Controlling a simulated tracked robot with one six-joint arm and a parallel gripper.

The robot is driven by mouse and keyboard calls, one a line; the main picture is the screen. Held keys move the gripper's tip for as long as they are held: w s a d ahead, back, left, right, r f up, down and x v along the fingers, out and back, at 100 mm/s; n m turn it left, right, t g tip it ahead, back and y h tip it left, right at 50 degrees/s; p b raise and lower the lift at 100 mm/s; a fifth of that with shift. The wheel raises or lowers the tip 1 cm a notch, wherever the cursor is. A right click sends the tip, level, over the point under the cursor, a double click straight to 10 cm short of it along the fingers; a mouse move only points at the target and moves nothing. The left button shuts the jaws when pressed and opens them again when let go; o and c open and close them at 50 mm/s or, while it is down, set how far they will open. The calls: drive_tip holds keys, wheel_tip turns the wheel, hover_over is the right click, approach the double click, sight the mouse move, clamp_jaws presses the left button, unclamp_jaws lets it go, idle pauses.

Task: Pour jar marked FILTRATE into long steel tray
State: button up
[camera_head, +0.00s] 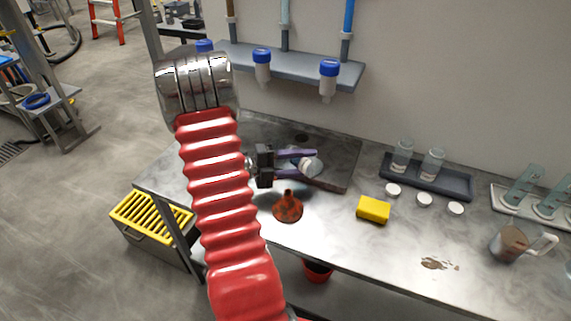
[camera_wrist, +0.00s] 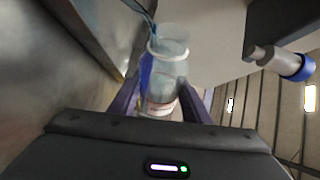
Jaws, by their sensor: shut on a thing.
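My gripper (camera_head: 312,160) is shut on a clear jar (camera_head: 308,168) above the bench. In the wrist view the jar (camera_wrist: 163,65) sits between the dark purple fingers, with a small red-and-white label (camera_wrist: 160,107) whose writing I cannot read. Pale contents show inside it. A bluish streak (camera_wrist: 142,14) shows by its mouth; I cannot tell whether it is liquid running out. In the head view the jar looks tilted. A long, shallow grey steel tray (camera_head: 345,175) lies beneath and behind the gripper, partly hidden by my arm.
A rust-coloured funnel-shaped thing (camera_head: 288,208) and a yellow sponge (camera_head: 373,209) stand in front. A dark rack (camera_head: 458,188) with two clear jars, several white lids and a jug (camera_head: 510,244) are to the right. Blue-capped bottles (camera_head: 328,82) hang from the wall shelf (camera_head: 290,66).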

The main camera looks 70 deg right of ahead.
drive_tip(key=shift+w+d+f+n+g+h, duration=0.15)
drive_tip(key=shift+n+g, duration=0.1)
drive_tip(key=shift+n, duration=0.3)
drive_tip(key=shift+w+f+n+g+h, duration=0.15)
drive_tip(key=shift+n+g, duration=0.1)
drive_tip(key=shift+n, duration=0.3)
idle(0.6)
